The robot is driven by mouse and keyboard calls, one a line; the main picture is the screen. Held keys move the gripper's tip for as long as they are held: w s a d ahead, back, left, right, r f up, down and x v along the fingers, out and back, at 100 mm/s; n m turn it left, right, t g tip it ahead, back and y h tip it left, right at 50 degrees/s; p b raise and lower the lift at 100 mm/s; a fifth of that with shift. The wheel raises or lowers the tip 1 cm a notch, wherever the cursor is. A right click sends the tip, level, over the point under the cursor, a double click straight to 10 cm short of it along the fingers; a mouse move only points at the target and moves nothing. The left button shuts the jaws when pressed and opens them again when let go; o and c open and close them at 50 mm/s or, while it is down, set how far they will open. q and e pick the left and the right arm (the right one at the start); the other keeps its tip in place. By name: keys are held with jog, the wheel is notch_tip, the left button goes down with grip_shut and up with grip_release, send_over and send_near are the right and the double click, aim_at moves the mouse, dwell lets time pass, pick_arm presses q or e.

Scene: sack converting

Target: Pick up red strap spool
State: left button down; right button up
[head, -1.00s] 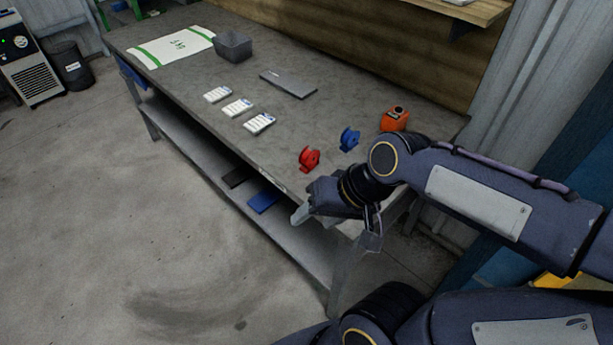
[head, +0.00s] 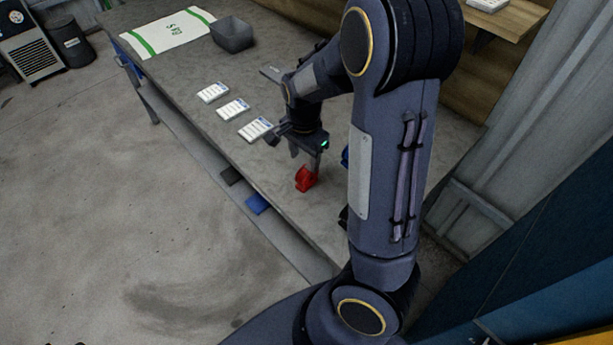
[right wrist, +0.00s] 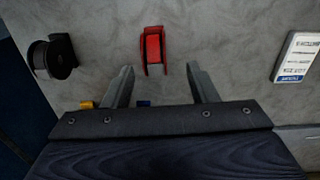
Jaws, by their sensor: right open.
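The red strap spool (head: 306,178) stands on the grey workbench (head: 262,178) near its front edge. It also shows in the right wrist view (right wrist: 153,48), upper middle, ahead of the gap between my fingers. My right gripper (head: 304,160) is open and empty, pointing down just above the spool in the head view; I cannot tell whether it touches. In the right wrist view its two fingers (right wrist: 160,82) are spread apart with the spool beyond their tips. My left gripper is not in view.
A blue spool (head: 345,157) is mostly hidden behind my right arm. A black spool (right wrist: 60,56) stands to the left in the right wrist view. Several white cards (head: 233,109) lie left of the gripper. A grey bin (head: 232,36) stands at the far end.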

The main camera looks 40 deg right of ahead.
aim_at(307, 168)
jog(key=f, duration=0.4)
jog(key=shift+s+d, duration=0.15)
jog(key=shift+s, duration=0.25)
jog(key=shift+f, duration=0.4)
jog(key=c, duration=1.1)
jog(key=shift+r, duration=0.15)
